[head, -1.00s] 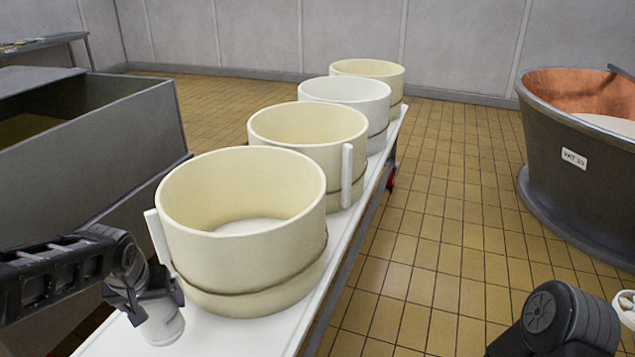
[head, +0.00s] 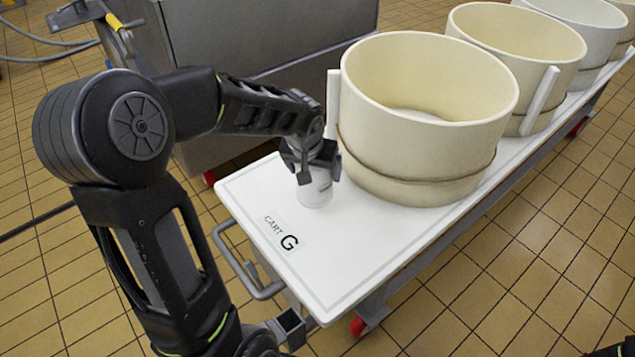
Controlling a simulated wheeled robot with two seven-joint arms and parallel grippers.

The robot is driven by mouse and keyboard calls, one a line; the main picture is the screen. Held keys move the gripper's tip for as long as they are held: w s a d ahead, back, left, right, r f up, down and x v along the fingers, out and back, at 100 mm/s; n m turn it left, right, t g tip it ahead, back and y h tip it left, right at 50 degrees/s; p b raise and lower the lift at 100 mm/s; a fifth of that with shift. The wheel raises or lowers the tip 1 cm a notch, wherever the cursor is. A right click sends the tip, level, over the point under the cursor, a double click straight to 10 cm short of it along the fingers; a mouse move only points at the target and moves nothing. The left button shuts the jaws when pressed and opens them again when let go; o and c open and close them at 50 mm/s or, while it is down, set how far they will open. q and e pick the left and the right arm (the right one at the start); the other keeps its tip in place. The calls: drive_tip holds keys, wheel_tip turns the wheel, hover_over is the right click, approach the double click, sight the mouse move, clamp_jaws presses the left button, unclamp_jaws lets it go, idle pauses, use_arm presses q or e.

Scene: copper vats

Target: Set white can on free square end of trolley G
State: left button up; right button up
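The white can (head: 315,194) is upright at the near square end of the trolley marked CART G (head: 290,262). My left gripper (head: 314,172) comes down on it from above, with dark fingers around its upper part, and looks shut on it. The can's base is at or just above the white top; I cannot tell if it touches. The can is just left of the nearest cream tub (head: 425,150), close to the tub's upright handle. My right gripper is out of view.
Several cream and white tubs stand in a row along the trolley toward the upper right. The top around the CART G label is bare. A metal push handle (head: 255,285) sticks out at the near end. A grey steel tank (head: 260,40) stands behind.

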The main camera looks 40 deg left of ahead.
use_arm(q)
drive_tip(key=shift+f+b, duration=0.65)
drive_tip(key=shift+f, duration=1.8)
drive_tip(key=shift+f, duration=0.15)
drive_tip(key=o, duration=1.3)
drive_tip(key=shift+o, duration=0.2)
